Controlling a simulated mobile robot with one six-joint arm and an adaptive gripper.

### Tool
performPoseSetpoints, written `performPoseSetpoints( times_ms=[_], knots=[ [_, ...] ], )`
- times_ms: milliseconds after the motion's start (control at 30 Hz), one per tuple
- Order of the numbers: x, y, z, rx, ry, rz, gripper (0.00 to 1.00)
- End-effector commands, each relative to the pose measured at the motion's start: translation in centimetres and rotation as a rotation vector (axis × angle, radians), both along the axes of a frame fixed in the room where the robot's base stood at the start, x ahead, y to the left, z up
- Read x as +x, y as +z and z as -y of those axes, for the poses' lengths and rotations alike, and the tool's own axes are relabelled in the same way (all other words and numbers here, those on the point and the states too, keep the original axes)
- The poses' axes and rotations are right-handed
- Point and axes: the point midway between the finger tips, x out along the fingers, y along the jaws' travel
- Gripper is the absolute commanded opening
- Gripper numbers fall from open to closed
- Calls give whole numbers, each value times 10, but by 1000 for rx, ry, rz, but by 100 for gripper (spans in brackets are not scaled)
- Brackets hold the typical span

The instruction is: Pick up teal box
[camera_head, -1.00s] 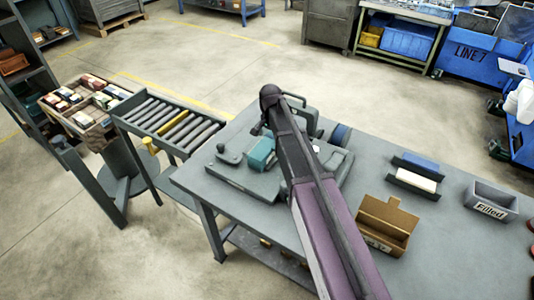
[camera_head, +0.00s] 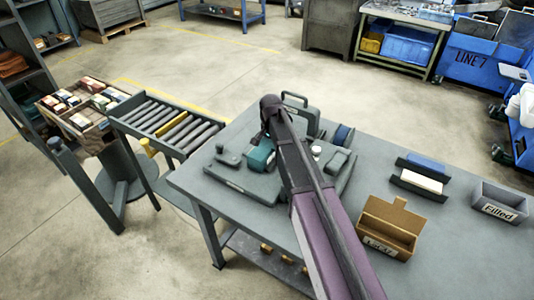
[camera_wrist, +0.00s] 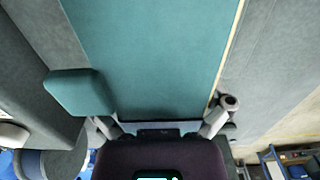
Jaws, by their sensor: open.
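The teal box (camera_head: 261,156) sits on the grey fixture plate (camera_head: 232,184) on the table, partly hidden by my arm in the head view. In the wrist view a broad teal face, which looks like the box (camera_wrist: 155,45), fills the upper middle, very close. My gripper (camera_head: 261,139) points down at the box's top edge in the head view. In the wrist view my gripper (camera_wrist: 162,122) has its fingers spread apart, with the teal face beyond and between them. Whether the fingers touch the box cannot be told.
A rounded teal-grey block (camera_wrist: 78,92) lies close to the left finger. A knob (camera_head: 226,155) and a handled grey frame (camera_head: 300,110) stand near the box. An open cardboard box (camera_head: 388,228), a grey bin (camera_head: 498,203) and a roller conveyor (camera_head: 170,125) are farther off.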

Motion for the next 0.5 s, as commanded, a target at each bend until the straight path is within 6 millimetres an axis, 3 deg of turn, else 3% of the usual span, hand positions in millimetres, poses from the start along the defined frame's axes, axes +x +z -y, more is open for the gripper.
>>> performPoseSetpoints(
  times_ms=[267, 433, 467, 500],
  knots=[
    [0, 0, 0, 0, 0, 0, 97],
    [0, 0, 0, 0, -1, 0, 46],
    [0, 0, 1, 0, -1, 0, 40],
    [0, 0, 1, 0, -1, 0, 40]
  ],
)
